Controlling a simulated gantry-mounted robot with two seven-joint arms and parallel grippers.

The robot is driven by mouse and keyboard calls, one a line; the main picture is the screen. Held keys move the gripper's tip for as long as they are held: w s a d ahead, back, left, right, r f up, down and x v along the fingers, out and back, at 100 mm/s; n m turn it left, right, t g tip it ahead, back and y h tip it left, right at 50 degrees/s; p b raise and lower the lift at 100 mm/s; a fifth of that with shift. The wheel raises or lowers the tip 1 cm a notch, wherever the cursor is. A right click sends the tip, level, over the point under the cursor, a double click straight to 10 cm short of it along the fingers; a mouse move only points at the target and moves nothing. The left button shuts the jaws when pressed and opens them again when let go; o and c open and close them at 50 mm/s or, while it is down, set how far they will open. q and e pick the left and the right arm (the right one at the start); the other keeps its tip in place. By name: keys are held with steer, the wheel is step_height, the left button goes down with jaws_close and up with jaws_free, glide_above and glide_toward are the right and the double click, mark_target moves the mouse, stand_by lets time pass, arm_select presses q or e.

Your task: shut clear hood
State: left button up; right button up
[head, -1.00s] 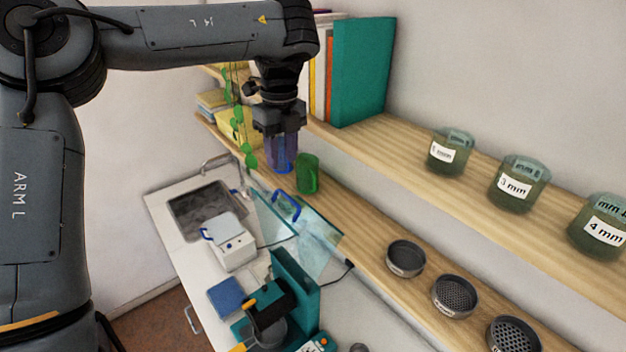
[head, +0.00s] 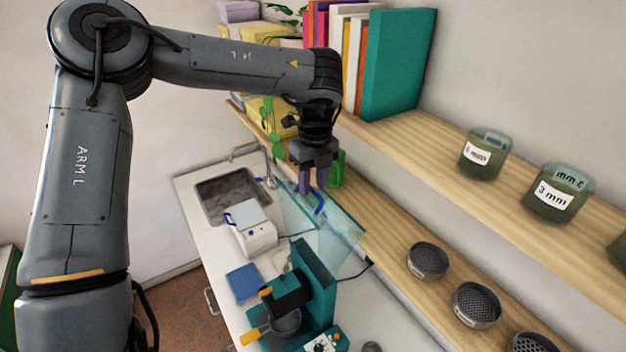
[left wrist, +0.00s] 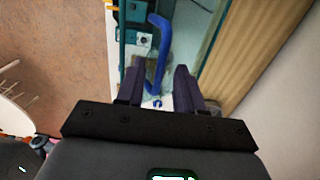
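The clear hood (head: 340,238) is a see-through panel with a blue bar handle (head: 320,204). It stands raised and tilted on the white counter, beside the wooden shelf. My left gripper (head: 312,187) points down at the handle from above. In the left wrist view the two dark fingers of my left gripper (left wrist: 158,82) are apart, and the blue handle (left wrist: 157,50) shows in and just beyond the gap between them. I cannot tell whether a finger touches it. My right gripper is in neither current view.
A teal machine (head: 312,275) stands in front of the hood, with a white box device (head: 250,230) and a sink (head: 228,193) to the left. A green cup (head: 337,168) is close behind the gripper. Sieves (head: 428,260) and labelled jars (head: 485,154) line the shelves.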

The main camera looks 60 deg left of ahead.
arm_select(q)
steer(key=shift+f, duration=0.2)
jaws_close()
stand_by(1.4)
